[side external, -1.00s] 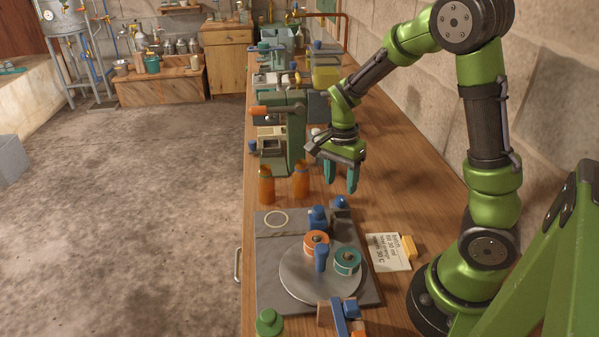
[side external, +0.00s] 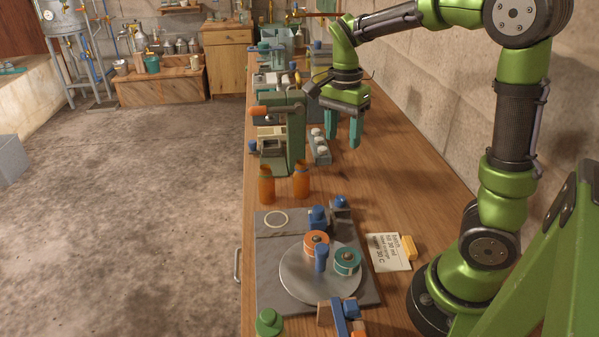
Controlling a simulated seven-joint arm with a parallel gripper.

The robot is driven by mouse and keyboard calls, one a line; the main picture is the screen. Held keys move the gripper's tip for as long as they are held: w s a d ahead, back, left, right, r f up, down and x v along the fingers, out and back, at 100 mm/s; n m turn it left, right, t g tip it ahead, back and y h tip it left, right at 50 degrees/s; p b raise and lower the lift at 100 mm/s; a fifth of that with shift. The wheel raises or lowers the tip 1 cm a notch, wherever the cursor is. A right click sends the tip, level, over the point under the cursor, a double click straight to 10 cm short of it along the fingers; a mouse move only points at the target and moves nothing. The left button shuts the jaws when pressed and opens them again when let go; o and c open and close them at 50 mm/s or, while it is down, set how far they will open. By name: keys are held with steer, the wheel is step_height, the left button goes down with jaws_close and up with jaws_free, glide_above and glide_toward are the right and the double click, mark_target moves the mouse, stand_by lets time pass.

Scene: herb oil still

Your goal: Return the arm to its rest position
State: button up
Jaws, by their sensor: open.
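My gripper (side external: 342,138) hangs over the wooden bench in the middle of the view, fingers pointing down. Its two teal fingers are apart, with nothing between them. It is above the bench top, to the right of the green press-like device (side external: 290,130). My green and black arm reaches to it from the right, with its upper links raised. The lower part of the arm stands at the bench's right side.
Two amber bottles (side external: 266,184) (side external: 301,181) stand in front of the green device. Nearer is a grey plate (side external: 268,291) with a round disc (side external: 300,283) carrying an orange-topped and a teal-topped jar. A note card (side external: 387,252) lies to its right. The stone wall (side external: 430,105) runs along the bench.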

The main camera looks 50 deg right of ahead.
steer(key=s+a+r+n+t+y, duration=0.1)
steer(key=s+a+r+n+t, duration=0.1)
steer(key=s+a+n+t, duration=0.2)
steer(key=s+a+r+n+t+y, duration=0.1)
steer(key=s+a+r+n+t, duration=0.1)
steer(key=s+a+n, duration=0.3)
steer(key=a+n+t, duration=0.1)
steer(key=a+n, duration=0.3)
steer(key=n, duration=0.1)
steer(key=shift+a+n+t, duration=0.15)
steer(key=shift+n+t, duration=0.15)
steer(key=shift+t, duration=0.1)
